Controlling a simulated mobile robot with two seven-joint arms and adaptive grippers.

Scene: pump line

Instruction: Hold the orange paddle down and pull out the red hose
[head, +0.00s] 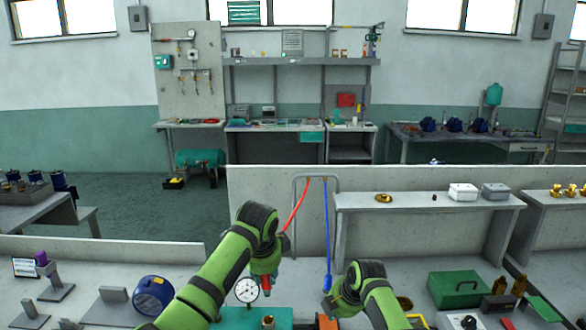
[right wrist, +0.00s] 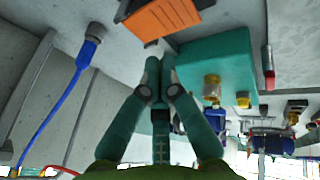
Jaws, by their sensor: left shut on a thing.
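The red hose (head: 294,212) hangs from a grey frame and passes behind my left arm in the head view. My left gripper (head: 266,275) is shut on the hose's red end (head: 267,285), above the teal block (head: 255,318) and beside the gauge. The orange paddle (head: 326,322) shows partly at the bottom edge of the head view. In the right wrist view the paddle (right wrist: 162,19) lies just beyond my right gripper (right wrist: 159,62), whose teal fingers are together and empty. I cannot tell whether the tips touch it. The teal block (right wrist: 230,58) is beside it.
A blue hose (head: 327,225) hangs down to the bench between my arms. A white round gauge (head: 246,290) stands close to my left gripper. A green toolbox (head: 458,288) sits at right and a blue motor (head: 153,295) at left. A low wall (head: 262,205) runs behind.

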